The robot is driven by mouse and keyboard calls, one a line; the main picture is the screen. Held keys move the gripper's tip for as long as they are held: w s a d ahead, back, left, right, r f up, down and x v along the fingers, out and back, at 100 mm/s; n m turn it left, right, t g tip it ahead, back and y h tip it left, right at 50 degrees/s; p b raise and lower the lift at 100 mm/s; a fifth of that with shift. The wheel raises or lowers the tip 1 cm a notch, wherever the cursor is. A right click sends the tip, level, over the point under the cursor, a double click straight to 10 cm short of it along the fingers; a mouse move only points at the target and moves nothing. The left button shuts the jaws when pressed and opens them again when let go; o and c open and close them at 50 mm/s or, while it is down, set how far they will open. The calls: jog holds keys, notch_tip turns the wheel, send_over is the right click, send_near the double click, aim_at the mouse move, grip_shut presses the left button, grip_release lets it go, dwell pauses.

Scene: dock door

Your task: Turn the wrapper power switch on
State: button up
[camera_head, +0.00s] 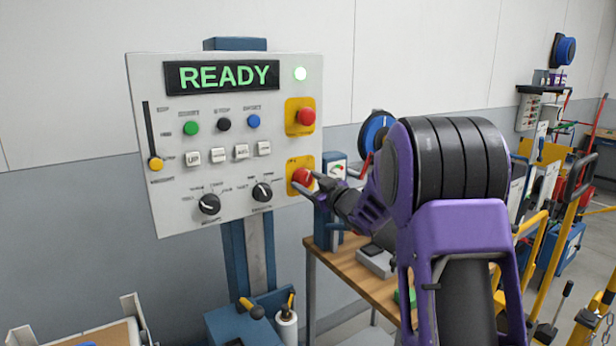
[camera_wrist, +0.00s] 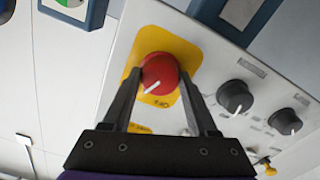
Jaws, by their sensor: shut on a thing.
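The red rotary power switch (camera_head: 302,176) sits on a yellow plate at the lower right of the grey control panel (camera_head: 140,100). In the wrist view the round red knob (camera_wrist: 158,70) has a white pointer line slanting toward the lower left of the picture. My gripper (camera_head: 312,182) reaches it from the right, and in the wrist view its two dark fingers (camera_wrist: 160,74) are shut on either side of the knob. The plate lettering is too small to read surely.
A red mushroom button (camera_head: 306,117) on its own yellow plate is above the switch. Two black knobs (camera_head: 209,204), several push buttons and a yellow-tipped slider (camera_head: 156,164) are further left. A wooden bench (camera_head: 350,268) with a blue device (camera_head: 325,228) stands below my arm.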

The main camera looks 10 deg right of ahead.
jog(key=shift+m+p, duration=0.95)
jog(key=shift+m, duration=1.05)
jog(key=o, duration=1.4)
jog(key=b+v, duration=0.1)
jog(key=v, duration=1.6)
jog(key=shift+s+d, duration=0.15)
jog(key=shift+s, duration=0.05)
